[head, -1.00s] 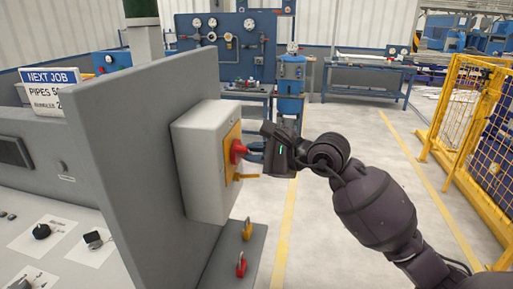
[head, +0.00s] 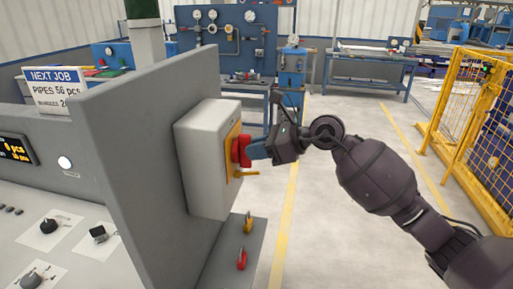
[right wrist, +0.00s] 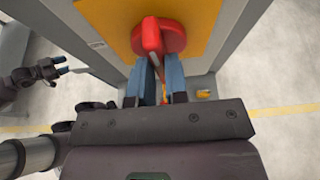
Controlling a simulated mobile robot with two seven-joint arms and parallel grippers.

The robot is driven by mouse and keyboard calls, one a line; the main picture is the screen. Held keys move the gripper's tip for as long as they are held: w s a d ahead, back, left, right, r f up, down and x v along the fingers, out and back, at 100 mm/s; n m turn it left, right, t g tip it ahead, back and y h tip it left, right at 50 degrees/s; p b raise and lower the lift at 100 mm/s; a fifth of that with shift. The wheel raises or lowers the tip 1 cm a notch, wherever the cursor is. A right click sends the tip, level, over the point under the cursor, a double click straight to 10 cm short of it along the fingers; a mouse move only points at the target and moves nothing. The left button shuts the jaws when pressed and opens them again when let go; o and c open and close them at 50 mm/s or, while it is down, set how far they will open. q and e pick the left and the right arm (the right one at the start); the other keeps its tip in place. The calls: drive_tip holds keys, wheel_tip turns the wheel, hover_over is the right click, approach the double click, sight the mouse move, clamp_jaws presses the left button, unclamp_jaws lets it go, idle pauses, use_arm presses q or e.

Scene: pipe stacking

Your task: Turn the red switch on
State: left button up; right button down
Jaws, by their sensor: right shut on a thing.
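The red switch (head: 241,151) is a rotary handle on a yellow plate (head: 231,160) on the side of a light grey box (head: 205,150). Its grip stands upright in the head view. My right gripper (head: 256,150) is shut on the switch. In the right wrist view its blue fingers (right wrist: 157,72) lie either side of the red switch's grip (right wrist: 152,36). My left gripper (right wrist: 63,71) shows small at the left of the right wrist view, away from the switch; its opening is too small to judge. It is not in the head view.
The box hangs on a grey panel (head: 135,150) beside the console. A display (head: 17,150) and a white lamp (head: 65,162) are lit. A yellow fence (head: 470,130) stands right; the floor between is clear.

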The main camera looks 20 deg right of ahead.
drive_tip(key=shift+m, duration=0.3)
idle(0.4)
drive_tip(key=c, duration=1.1)
unclamp_jaws()
drive_tip(key=shift+d, duration=0.15)
drive_tip(key=b+v, duration=0.1)
drive_tip(key=v, duration=0.9)
drive_tip(key=shift+s+d+r+b, duration=0.15)
drive_tip(key=shift+d+b, duration=0.1)
drive_tip(key=shift+b, duration=0.15)
